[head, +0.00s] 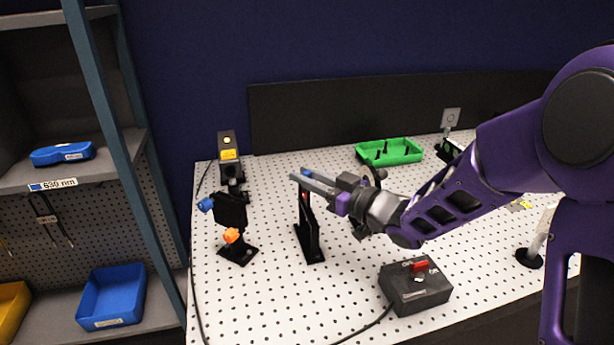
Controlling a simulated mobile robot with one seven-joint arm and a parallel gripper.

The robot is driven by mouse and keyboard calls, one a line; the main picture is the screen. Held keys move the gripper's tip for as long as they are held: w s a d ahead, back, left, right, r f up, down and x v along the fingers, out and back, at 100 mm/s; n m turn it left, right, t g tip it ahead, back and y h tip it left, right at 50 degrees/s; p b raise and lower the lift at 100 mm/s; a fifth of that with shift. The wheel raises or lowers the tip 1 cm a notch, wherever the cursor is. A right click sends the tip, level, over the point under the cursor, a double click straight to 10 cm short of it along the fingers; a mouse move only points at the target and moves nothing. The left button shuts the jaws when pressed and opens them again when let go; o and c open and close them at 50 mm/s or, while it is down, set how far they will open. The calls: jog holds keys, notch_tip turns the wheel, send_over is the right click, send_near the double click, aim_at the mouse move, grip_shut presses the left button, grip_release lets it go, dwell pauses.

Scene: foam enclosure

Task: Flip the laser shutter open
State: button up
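A slim black upright stand (309,238) with a small red part near its top stands on the white perforated table; it looks like the laser shutter. My gripper (301,175) reaches in from the right, its two grey fingers pointing left at the top of this stand. A small blue patch shows at the fingertips; I cannot tell whether it belongs to the stand or the gripper. A narrow gap shows between the fingers, but whether they touch or hold the stand's top is unclear. The fingers partly hide that top. The black laser (229,168) with yellow labels stands behind left.
A black mount (232,211) with blue and orange knobs stands left of the stand. A dark control box (414,295) with a red switch sits front right. A green tray (402,154) lies at the back. A shelf rack (118,130) borders the table's left.

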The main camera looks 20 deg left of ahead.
grip_shut()
dwell(0.8)
jog(key=s+d, duration=0.2)
jog(key=s, duration=0.1)
jog(key=shift+d, duration=0.35)
jog(key=shift+s+d+f, duration=0.1)
jog(key=shift+s+d, duration=0.1)
jog(key=shift+s, duration=0.15)
jog(key=o, duration=0.8)
grip_release()
jog(key=shift+c, duration=0.2)
